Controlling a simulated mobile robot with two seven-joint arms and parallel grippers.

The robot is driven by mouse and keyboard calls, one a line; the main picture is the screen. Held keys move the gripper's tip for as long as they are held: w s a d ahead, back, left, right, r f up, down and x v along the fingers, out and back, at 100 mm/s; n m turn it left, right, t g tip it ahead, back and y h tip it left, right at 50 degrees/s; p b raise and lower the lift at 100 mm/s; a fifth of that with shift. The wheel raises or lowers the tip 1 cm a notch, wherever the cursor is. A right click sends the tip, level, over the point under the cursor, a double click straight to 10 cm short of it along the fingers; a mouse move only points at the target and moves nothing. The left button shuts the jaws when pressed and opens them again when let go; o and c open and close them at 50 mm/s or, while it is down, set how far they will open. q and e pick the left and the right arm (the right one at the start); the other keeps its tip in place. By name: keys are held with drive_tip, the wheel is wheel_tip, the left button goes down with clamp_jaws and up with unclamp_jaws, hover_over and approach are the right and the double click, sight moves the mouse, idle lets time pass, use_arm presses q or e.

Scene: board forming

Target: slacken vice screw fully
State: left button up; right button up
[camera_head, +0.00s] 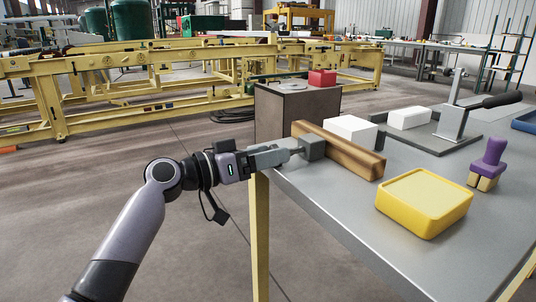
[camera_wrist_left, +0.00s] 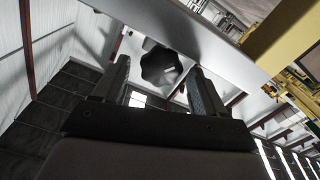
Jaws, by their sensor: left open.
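The vice is at the table's near left corner, with a grey block (camera_head: 313,148) beside a long brown wooden bar (camera_head: 340,153). My left gripper (camera_head: 272,157) reaches in from the left at the vice's screw side, just off the table edge. In the left wrist view a dark lobed knob (camera_wrist_left: 161,69) on the screw shows between the two fingers of my left gripper (camera_wrist_left: 160,82). The fingers are open, with a gap visible on each side of the knob. In the head view the fingers hide most of the knob. My right gripper is in neither view.
A brown cabinet (camera_head: 290,112) with a red box (camera_head: 322,77) stands behind. The floor left of the table is clear.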

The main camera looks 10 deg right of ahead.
use_arm(q)
drive_tip(key=p+v, duration=0.1)
drive_tip(key=v, duration=0.5)
drive_tip(key=shift+a, duration=0.3)
